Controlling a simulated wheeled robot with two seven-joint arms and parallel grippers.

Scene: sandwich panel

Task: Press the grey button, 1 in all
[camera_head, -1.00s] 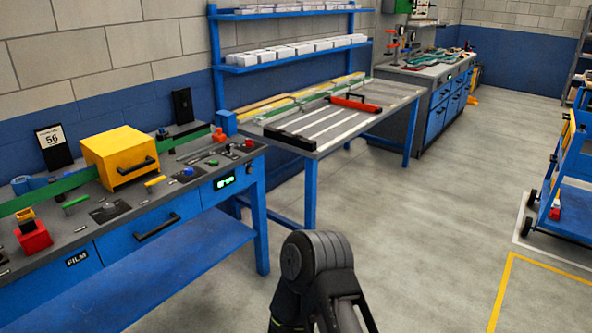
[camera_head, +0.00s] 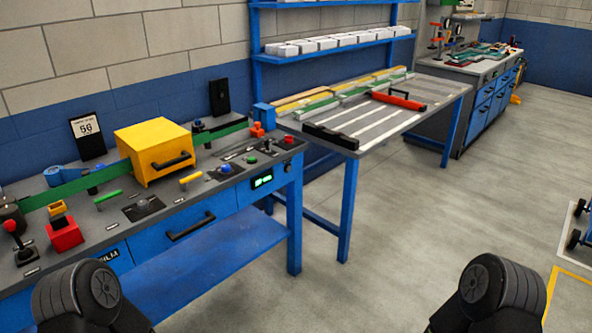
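The workbench (camera_head: 75,271) with the control panel stands at the left in the head view. Its top carries a blue button (camera_head: 225,168), a green button (camera_head: 251,159) and a red button (camera_head: 289,139) toward the right end. Small grey and dark fittings sit among them. A black plate (camera_head: 130,213) nearer the middle bears a dark fitting too small to identify. I cannot tell which fitting is the grey button. Only dark links of my two arms show at the bottom edge; both grippers are out of view.
A yellow box (camera_head: 153,143) with a black handle, a red block (camera_head: 66,236) and a red-topped joystick (camera_head: 14,232) stand on the bench. A blue-legged table (camera_head: 352,152) stands beyond its right end. The grey floor (camera_head: 400,235) at right is open.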

